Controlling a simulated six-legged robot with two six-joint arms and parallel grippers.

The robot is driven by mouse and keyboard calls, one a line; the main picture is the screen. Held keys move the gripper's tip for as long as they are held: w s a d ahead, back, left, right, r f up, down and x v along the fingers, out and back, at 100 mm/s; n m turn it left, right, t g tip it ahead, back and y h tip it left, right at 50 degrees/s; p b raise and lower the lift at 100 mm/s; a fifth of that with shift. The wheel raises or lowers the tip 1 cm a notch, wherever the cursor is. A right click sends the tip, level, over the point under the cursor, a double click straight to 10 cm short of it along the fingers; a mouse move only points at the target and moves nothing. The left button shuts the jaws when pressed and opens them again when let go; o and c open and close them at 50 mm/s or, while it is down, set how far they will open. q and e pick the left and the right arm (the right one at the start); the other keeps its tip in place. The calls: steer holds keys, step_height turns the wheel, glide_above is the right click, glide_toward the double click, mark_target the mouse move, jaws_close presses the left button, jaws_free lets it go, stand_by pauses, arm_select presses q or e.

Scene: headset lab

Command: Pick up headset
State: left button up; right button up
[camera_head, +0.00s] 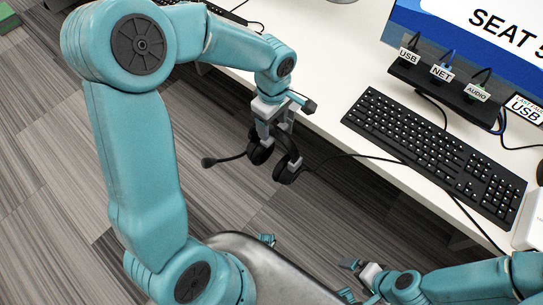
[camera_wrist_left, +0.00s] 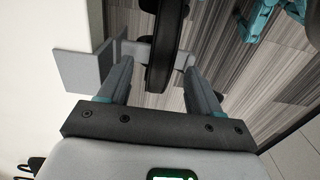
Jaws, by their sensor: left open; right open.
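The black headset (camera_head: 287,170) hangs beside the desk's front edge, with its ear cups low and its microphone boom pointing left. Its dark band (camera_wrist_left: 164,45) runs between the fingers of my left gripper (camera_head: 270,112) in the left wrist view. That gripper (camera_wrist_left: 160,75) is open around the band, with visible gaps beside it. A grey hook-like holder (camera_wrist_left: 82,68) sits at the band; the exact contact is unclear. My right gripper (camera_head: 354,274) is open and empty, low in the head view, apart from the headset.
The white desk (camera_head: 330,75) carries a black keyboard (camera_head: 435,155), a black port box (camera_head: 450,92) with labelled cables, and a monitor (camera_head: 480,40). A thin cable (camera_head: 350,157) runs from the headset area across the desk. The striped floor (camera_head: 60,180) left of the headset is clear.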

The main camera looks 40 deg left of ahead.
arm_select(q)
steer(key=shift+f, duration=0.25)
jaws_close()
steer(key=shift+r, duration=0.1)
steer(key=shift+r, duration=0.1)
